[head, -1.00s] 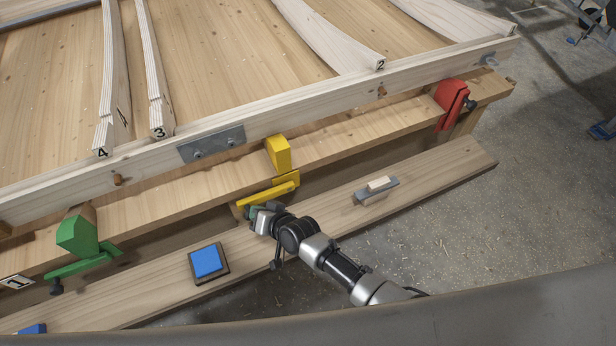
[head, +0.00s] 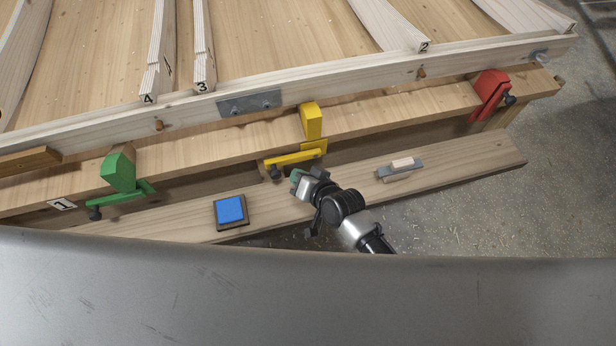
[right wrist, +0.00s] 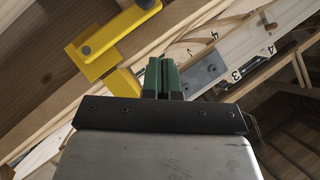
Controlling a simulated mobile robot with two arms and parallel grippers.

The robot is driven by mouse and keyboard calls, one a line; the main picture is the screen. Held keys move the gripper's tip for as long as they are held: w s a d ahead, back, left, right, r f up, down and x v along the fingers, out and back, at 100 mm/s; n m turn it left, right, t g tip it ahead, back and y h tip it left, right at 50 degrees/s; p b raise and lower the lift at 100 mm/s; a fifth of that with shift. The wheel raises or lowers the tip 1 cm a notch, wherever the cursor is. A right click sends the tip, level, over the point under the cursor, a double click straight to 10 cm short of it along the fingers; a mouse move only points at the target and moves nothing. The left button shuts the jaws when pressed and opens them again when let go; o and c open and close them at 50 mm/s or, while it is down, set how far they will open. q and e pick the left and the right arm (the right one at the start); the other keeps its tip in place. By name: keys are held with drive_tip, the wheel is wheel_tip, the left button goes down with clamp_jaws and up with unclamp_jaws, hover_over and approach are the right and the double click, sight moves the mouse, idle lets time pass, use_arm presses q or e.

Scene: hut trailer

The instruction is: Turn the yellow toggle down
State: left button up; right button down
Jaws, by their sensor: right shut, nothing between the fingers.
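The yellow toggle (head: 297,154) is mounted on the front edge of the wooden bench, under a yellow block (head: 311,121). Its long bar lies nearly level, with a dark knob at its left end. In the right wrist view the yellow toggle (right wrist: 110,40) is at the upper left, close beside the fingers. My right gripper (head: 296,176) is just below and in front of the bar. In the right wrist view its green fingers (right wrist: 161,76) are together and empty. I cannot tell whether they touch the toggle. My left gripper is not in view.
A green toggle (head: 122,178) is to the left and a red one (head: 490,96) to the right on the bench edge. The lower plank (head: 470,158) carries a blue pad (head: 230,210) and a grey trowel-like tool (head: 399,169). Concrete floor is open at the right.

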drive_tip(key=v, duration=0.3)
drive_tip(key=shift+s+r, duration=0.25)
drive_tip(key=shift+r, duration=0.05)
idle(0.3)
drive_tip(key=s+d+f+g+h, duration=0.1)
drive_tip(key=s+d+f+h, duration=0.2)
drive_tip(key=f, duration=0.4)
drive_tip(key=s+d+f+g, duration=0.1)
drive_tip(key=s+d+f, duration=0.2)
drive_tip(key=d+f, duration=0.25)
drive_tip(key=s+d+f+g+h, duration=0.1)
drive_tip(key=s+d+f+h, duration=0.2)
drive_tip(key=f, duration=0.5)
drive_tip(key=s+d+f+n+g+h, duration=0.1)
drive_tip(key=s+d+f, duration=0.3)
drive_tip(key=s, duration=0.4)
drive_tip(key=s+d+f+n+g, duration=0.1)
drive_tip(key=s+d+f, duration=0.3)
drive_tip(key=s, duration=0.5)
drive_tip(key=s+d+f+g+h, duration=0.1)
drive_tip(key=s+d+f+g, duration=0.2)
drive_tip(key=s+d, duration=0.3)
drive_tip(key=shift+s+d+f+n+h, duration=0.35)
drive_tip(key=shift+s+f, duration=0.35)
drive_tip(key=shift+s, duration=0.45)
